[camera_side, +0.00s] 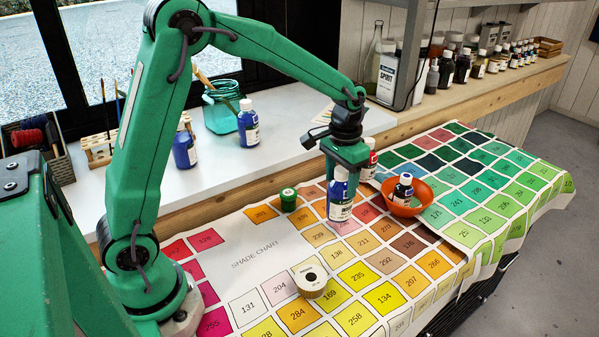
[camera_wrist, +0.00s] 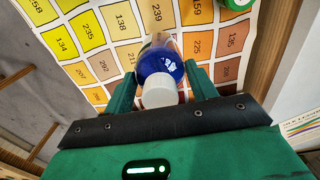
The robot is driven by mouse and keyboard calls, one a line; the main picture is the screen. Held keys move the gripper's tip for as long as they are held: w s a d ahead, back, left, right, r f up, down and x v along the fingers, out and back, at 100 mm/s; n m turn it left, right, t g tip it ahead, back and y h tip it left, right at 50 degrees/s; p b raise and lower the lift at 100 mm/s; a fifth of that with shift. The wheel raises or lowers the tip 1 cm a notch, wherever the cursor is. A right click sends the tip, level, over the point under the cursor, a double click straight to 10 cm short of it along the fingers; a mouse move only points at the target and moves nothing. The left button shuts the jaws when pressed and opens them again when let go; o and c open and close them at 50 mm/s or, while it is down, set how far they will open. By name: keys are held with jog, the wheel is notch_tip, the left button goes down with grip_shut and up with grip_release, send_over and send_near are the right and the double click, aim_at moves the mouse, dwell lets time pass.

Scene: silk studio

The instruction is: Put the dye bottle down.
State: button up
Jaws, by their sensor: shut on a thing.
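The blue dye bottle (camera_side: 340,193) has a white cap and a white label. It hangs upright in my gripper (camera_side: 344,165), over the orange squares of the shade chart (camera_side: 258,252). I cannot tell whether its base touches the chart. In the wrist view my gripper (camera_wrist: 160,88) has its green fingers on both sides of the bottle (camera_wrist: 161,62), with the cap towards the camera. The fingers hide part of the bottle's sides.
A red-and-white bottle (camera_side: 369,160) is close behind. The chart's left part is clear.

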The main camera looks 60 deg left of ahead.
aim_at(339, 192)
jog(key=shift+w+a+f, duration=0.2)
jog(key=shift+a, duration=0.15)
jog(key=shift+f, duration=2)
jog(key=shift+f, duration=0.1)
jog(key=o, duration=1.6)
jog(key=shift+o, duration=0.2)
notch_tip(339, 192, up, 12)
jog(key=shift+r, duration=0.1)
